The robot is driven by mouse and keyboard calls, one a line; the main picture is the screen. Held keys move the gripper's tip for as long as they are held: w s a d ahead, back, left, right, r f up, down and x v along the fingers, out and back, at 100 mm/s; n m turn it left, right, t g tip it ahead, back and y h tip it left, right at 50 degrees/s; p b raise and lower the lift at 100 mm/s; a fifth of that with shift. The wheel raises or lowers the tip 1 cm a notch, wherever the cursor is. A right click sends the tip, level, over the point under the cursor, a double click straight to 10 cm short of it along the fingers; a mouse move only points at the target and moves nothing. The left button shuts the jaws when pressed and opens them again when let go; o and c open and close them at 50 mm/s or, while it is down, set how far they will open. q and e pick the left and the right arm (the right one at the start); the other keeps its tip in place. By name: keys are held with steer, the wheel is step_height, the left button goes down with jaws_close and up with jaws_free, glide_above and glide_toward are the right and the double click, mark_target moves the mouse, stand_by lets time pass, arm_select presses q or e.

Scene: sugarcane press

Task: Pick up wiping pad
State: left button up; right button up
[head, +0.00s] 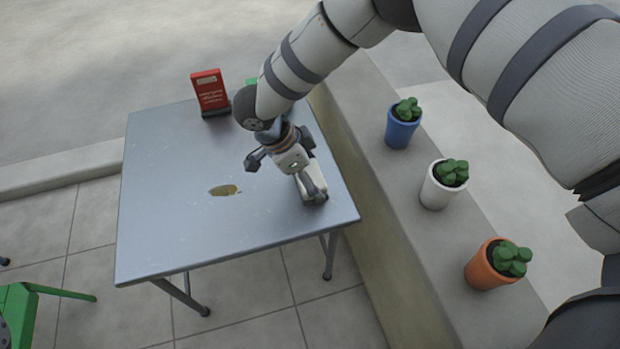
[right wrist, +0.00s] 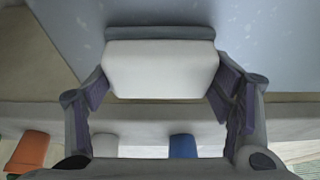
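The wiping pad, a pale block with a grey strip along one long side, shows in the right wrist view (right wrist: 160,68) between my right fingers. In the head view the pad (head: 315,188) is near the table's right edge, partly hidden by my gripper. My right gripper (head: 285,170) is over the table, pointing down. Its fingers are spread wide, one at each end of the pad in the right wrist view (right wrist: 160,98). I cannot tell whether they touch it. My left gripper is out of view.
The grey metal table (head: 165,230) has a brown stain (head: 224,190) in its middle. A red sign (head: 210,91) stands at its back. A ledge along the right holds blue (head: 402,130), white (head: 440,190) and orange (head: 488,267) plant pots.

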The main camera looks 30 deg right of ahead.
mark_target(316, 173)
steer(key=shift+c, duration=1.1)
steer(key=shift+r, duration=0.2)
step_height(316, 173, up, 3)
steer(key=shift+f+p, duration=0.1)
steer(key=shift+p, duration=0.3)
steer(key=s+a+r+p, duration=0.2)
steer(key=s+a+r, duration=0.6)
steer(key=a, duration=0.3)
steer(key=shift+v, duration=0.95)
